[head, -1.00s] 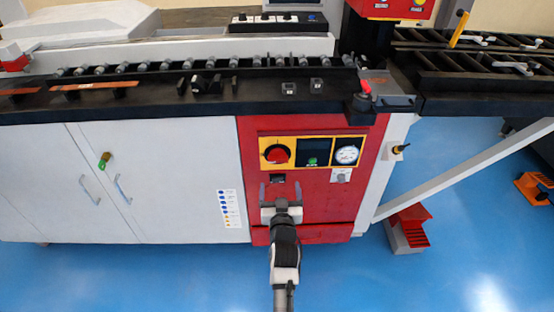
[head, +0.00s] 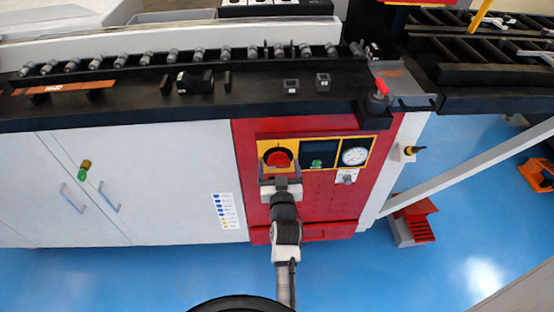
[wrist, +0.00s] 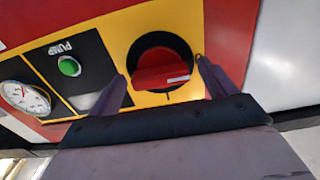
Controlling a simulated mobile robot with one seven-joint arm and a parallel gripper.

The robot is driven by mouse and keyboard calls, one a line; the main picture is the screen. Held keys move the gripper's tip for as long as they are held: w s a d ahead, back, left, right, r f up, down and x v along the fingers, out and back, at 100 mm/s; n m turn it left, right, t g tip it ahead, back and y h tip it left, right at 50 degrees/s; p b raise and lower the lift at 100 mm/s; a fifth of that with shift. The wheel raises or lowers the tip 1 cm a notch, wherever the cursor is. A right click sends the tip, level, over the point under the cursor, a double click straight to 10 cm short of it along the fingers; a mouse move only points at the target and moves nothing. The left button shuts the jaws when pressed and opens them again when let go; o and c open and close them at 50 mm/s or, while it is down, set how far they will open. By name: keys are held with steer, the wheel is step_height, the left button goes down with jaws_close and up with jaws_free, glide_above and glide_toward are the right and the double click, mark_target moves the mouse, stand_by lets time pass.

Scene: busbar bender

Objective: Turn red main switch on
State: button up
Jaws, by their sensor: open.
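The red main switch (head: 278,157) is a round knob with a raised red grip on a black disc, set in a yellow panel (head: 315,140) on the red cabinet front. In the wrist view the red switch (wrist: 162,72) sits between and beyond my fingertips, its grip lying nearly level with a pale mark at one end. My gripper (head: 280,168) is open, with one finger on each side of the switch's lower part in the head view. In the wrist view my gripper (wrist: 160,75) shows both fingers apart, with no clear contact on the switch.
Beside the switch are a green pump button (wrist: 69,66) and a round gauge (head: 354,156). A small key-like fitting (head: 347,177) sticks out below the gauge. The black bench edge (head: 180,105) with rollers juts out above. Blue floor (head: 160,280) is clear in front.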

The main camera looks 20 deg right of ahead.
steer(key=shift+w, duration=0.1)
steer(key=shift+c, duration=0.4)
steer(key=c, duration=0.9)
